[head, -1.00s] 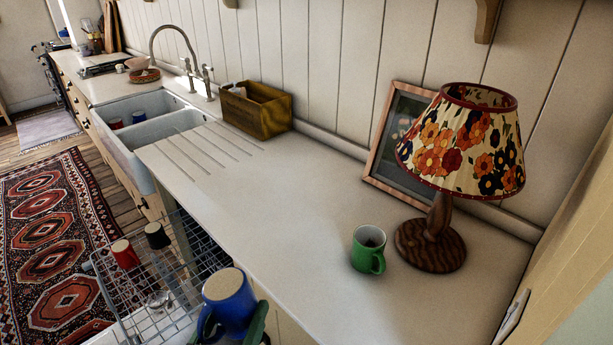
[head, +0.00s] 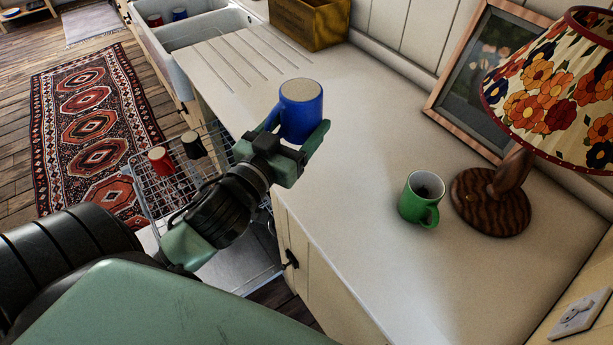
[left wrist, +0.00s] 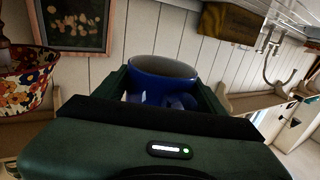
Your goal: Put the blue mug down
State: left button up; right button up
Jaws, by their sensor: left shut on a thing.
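The blue mug (head: 301,108) is upside down, its pale base facing up, in my left gripper (head: 303,150). The gripper's fingers are shut around the mug, and its handle points to the left. The mug is held over the near edge of the worktop (head: 340,190), seemingly above the surface; the exact gap cannot be told. In the left wrist view the mug (left wrist: 162,82) sits between the two fingers (left wrist: 165,100). My right gripper is not in view.
A green mug (head: 420,200) stands on the worktop near a lamp (head: 495,205) and a framed picture (head: 470,75). A wooden box (head: 308,22) is at the back. An open dishwasher rack (head: 165,195) holds a red mug (head: 161,161) and a black mug (head: 193,145). The worktop's middle is clear.

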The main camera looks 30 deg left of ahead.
pick_arm(q)
jog(key=b, duration=0.2)
send_over(301, 189)
notch_tip(301, 189, down, 13)
jog(key=shift+f, duration=0.1)
notch_tip(301, 189, down, 4)
jog(key=shift+f+b, duration=0.1)
jog(key=shift+b, duration=0.45)
jog(key=shift+f, duration=0.1)
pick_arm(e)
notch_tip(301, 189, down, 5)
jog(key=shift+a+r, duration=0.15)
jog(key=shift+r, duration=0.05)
